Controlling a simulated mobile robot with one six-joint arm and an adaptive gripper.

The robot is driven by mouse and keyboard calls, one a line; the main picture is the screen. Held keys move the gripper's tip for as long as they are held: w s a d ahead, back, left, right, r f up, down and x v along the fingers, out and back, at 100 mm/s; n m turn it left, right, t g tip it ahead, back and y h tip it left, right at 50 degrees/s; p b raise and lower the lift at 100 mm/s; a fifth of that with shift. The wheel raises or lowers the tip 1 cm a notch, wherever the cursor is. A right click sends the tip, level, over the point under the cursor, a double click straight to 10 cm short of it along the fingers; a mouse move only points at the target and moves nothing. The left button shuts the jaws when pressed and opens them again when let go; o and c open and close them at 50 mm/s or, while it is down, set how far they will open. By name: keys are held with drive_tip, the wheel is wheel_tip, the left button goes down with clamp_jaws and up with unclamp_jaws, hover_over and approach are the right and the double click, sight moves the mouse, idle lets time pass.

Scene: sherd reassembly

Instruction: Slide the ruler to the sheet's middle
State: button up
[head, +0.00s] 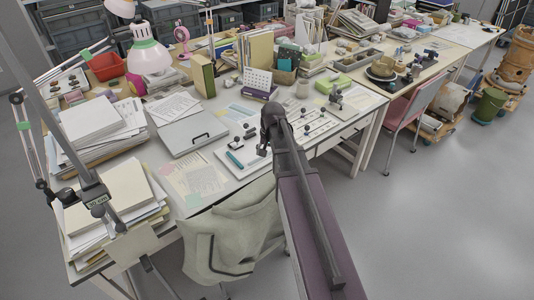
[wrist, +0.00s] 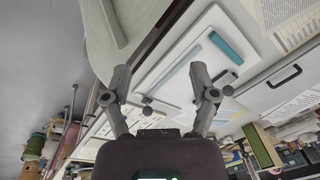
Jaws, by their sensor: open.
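The ruler appears to be a pale blue-grey strip (wrist: 182,64) lying on a white sheet or board (wrist: 166,59) in the wrist view. I cannot pick it out clearly in the head view. The white sheet (head: 224,158) lies near the table's front edge there. A teal block-like piece (wrist: 226,47) lies beside the strip, and shows in the head view (head: 235,160). My gripper (wrist: 160,97) is open, its fingers wide apart with nothing between them. In the head view my gripper (head: 264,149) is over the sheet's right part; it hides some of it. Contact cannot be told.
A grey box with a handle (head: 193,132) lies behind and left of the sheet. A printed paper (head: 197,178) is to its left. A tray with small knobs (head: 314,126) is to the right. A garment (head: 232,232) hangs at the front edge.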

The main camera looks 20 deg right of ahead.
drive_tip(key=s+a+n+g, duration=0.1)
drive_tip(key=s+a+n, duration=0.5)
drive_tip(key=s+a, duration=0.5)
drive_tip(key=s, duration=0.3)
drive_tip(key=shift+s+a+h, duration=0.3)
drive_tip(key=shift+a+h, duration=0.05)
drive_tip(key=shift+h, duration=0.05)
drive_tip(key=shift+c, duration=0.2)
drive_tip(key=shift+c, duration=1)
drive_tip(key=shift+d, duration=0.45)
drive_tip(key=shift+w+d, duration=0.15)
